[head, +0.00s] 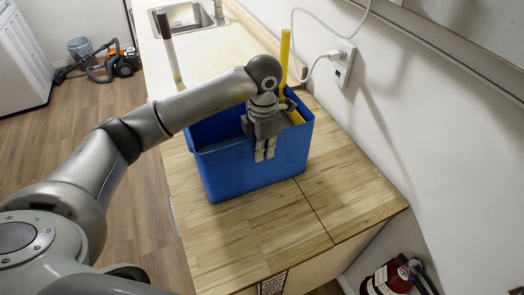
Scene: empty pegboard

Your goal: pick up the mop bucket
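The mop bucket (225,176) is a blue, roughly rectangular tub, upright on the wooden counter. A yellow handle (284,60) sticks up at its far right side, and a yellow part shows inside near the right rim. My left gripper (265,154) is over the bucket's near side, with its two fingers close together and pointing down. Both fingers show in front of the near wall, just below the rim; I cannot tell if they touch it. Nothing shows between them. My arm hides part of the bucket's rim and inside. My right gripper is not in view.
The wooden counter (335,185) is clear in front of the bucket. A white wall with an outlet (343,65) and cable borders it on the right. A sink (185,18) is behind.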

